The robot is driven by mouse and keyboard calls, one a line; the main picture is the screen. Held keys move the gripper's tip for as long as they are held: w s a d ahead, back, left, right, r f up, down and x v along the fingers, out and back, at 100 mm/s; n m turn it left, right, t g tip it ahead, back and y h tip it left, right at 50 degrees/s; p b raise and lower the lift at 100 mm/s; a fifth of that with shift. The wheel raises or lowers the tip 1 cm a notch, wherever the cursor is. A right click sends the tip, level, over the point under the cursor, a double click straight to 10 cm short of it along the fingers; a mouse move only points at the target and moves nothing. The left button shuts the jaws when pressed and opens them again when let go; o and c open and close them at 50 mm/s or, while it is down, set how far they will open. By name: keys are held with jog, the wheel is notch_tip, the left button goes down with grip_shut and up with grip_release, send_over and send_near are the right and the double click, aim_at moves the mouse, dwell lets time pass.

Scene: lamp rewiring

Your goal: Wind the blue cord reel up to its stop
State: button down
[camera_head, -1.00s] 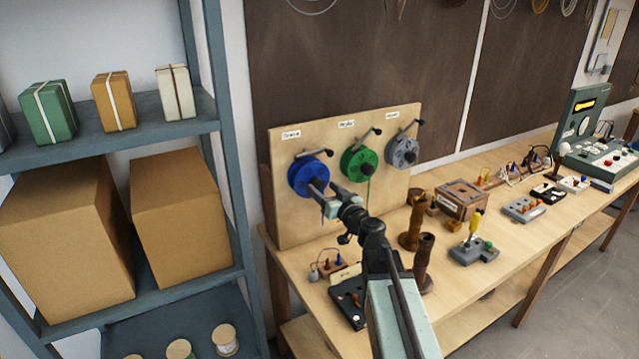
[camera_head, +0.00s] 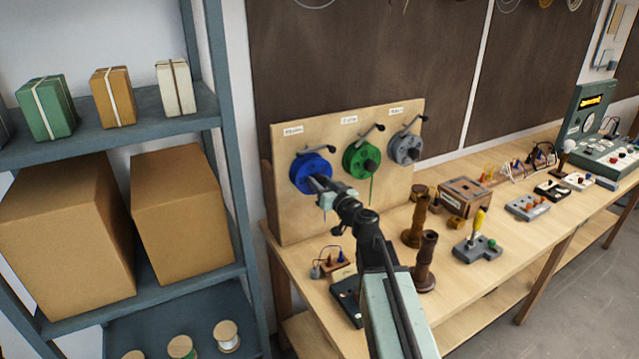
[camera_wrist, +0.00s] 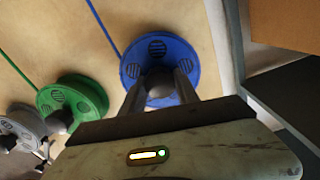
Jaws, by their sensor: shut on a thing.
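The blue cord reel (camera_head: 311,172) is mounted at the left of an upright wooden board (camera_head: 283,215). A dark crank handle sticks out at its top right. The reel also shows in the wrist view (camera_wrist: 186,60), with a blue cord running from it across the board. My gripper (camera_head: 319,184) is at the front of the reel, and in the wrist view its two fingers (camera_wrist: 159,92) are shut on the dark round knob (camera_wrist: 159,82) at the reel's middle. The fingers hide part of the knob and the reel's lower face.
A green reel (camera_head: 358,158) and a grey reel (camera_head: 404,149) sit right of the blue one on the same board. Brown spindles (camera_head: 427,258) and a small terminal block (camera_head: 336,264) stand on the bench near my arm. A shelf (camera_head: 150,115) with boxes is at left.

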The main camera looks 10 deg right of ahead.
jog(key=m, duration=0.5)
jog(key=shift+m, duration=0.3)
jog(key=m, duration=1.2)
jog(key=shift+m, duration=0.3)
jog(key=m, duration=1.1)
jog(key=shift+f+m, duration=0.1)
jog(key=shift+m, duration=0.3)
jog(key=m, duration=1)
jog(key=shift+m, duration=0.4)
jog(key=m, duration=0.6)
